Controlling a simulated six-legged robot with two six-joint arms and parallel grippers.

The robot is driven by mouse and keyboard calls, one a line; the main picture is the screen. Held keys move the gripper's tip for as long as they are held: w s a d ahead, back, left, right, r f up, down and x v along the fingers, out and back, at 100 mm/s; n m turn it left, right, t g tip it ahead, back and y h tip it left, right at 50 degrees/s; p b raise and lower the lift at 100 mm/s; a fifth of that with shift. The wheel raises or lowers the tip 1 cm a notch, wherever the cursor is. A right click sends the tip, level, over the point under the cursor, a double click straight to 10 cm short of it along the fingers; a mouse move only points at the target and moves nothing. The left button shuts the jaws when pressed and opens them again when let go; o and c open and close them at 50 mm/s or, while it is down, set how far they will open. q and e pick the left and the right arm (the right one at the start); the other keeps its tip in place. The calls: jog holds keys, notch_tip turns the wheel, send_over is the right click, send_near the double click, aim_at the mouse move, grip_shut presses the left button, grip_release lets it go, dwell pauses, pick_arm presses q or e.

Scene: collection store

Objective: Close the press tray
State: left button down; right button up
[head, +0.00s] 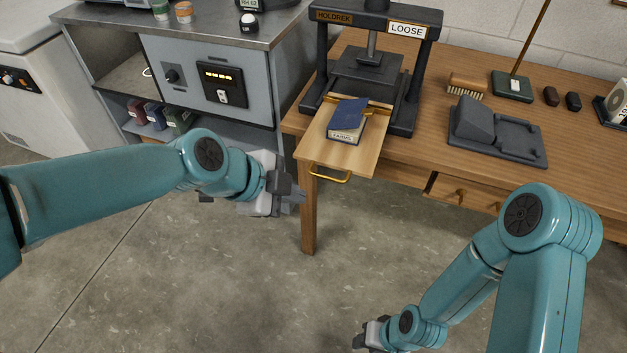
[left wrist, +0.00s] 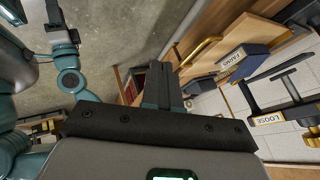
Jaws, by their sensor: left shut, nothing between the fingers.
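The press tray (head: 363,158) is a wooden board pulled out toward me from the black press (head: 421,70). Its front overhangs the table edge and carries a brass handle (head: 330,174). A blue book (head: 349,114) lies on the tray. My left gripper (head: 298,197) is shut and empty, in front of and a little left of the handle, apart from it. In the left wrist view the shut fingers (left wrist: 162,84) point toward the handle (left wrist: 200,50) and the book (left wrist: 243,64). My right gripper (head: 362,340) is low at the bottom edge; its fingers are unclear.
The wooden table (head: 430,140) holds a brush (head: 467,86), a dark grey stand (head: 497,130) and a green-based post (head: 512,87). A grey cabinet (head: 207,75) with a control panel stands at the left. The floor in front of the tray is clear.

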pick_arm(q)
jog(key=w+d+f, duration=0.3)
jog(key=w+d, duration=0.1)
jog(key=w, duration=0.2)
jog(key=shift+f+p, duration=0.35)
jog(key=shift+p, duration=0.05)
jog(key=shift+d, duration=0.1)
